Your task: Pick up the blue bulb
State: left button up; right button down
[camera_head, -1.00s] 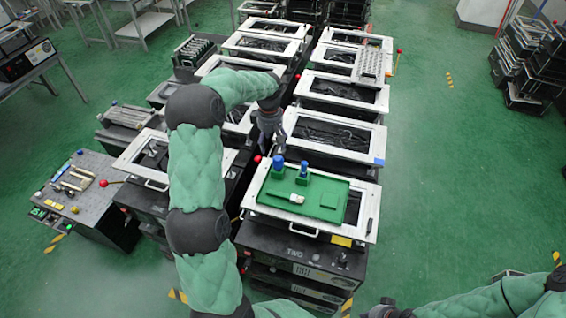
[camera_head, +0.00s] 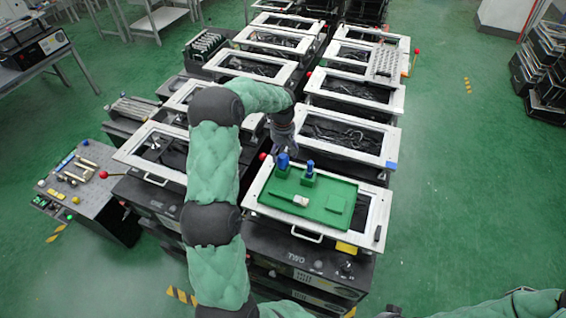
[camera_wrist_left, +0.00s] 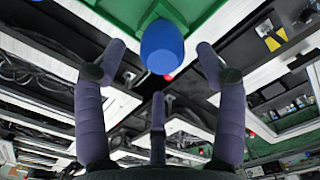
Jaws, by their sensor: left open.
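A blue bulb (camera_head: 283,160) stands upright on a green tray (camera_head: 325,212) in the head view. A second, slimmer blue piece (camera_head: 309,167) stands just right of it on a green block. My left gripper (camera_head: 284,145) is open, right at the back of the larger bulb. In the left wrist view one blue bulb (camera_wrist_left: 162,46) shows between the two upper fingertips, with gaps on both sides and nothing gripped. The third finger (camera_wrist_left: 157,112) is below it. My right gripper (camera_head: 390,312) is a dark, cut-off shape at the bottom edge; its jaws cannot be made out.
A white piece (camera_head: 301,201) and a flat green square (camera_head: 337,203) also lie on the tray. The tray sits in a white-framed bench (camera_head: 372,224). Several similar benches stand behind. A red ball-ended lever (camera_head: 263,156) is close left of the bulb.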

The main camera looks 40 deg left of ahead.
aim_at(282, 162)
pick_arm(q)
jog(key=f, duration=0.4)
jog(key=shift+s+d, duration=0.1)
jog(key=shift+s, duration=0.2)
jog(key=shift+f, duration=0.6)
jog(key=c, duration=1.1)
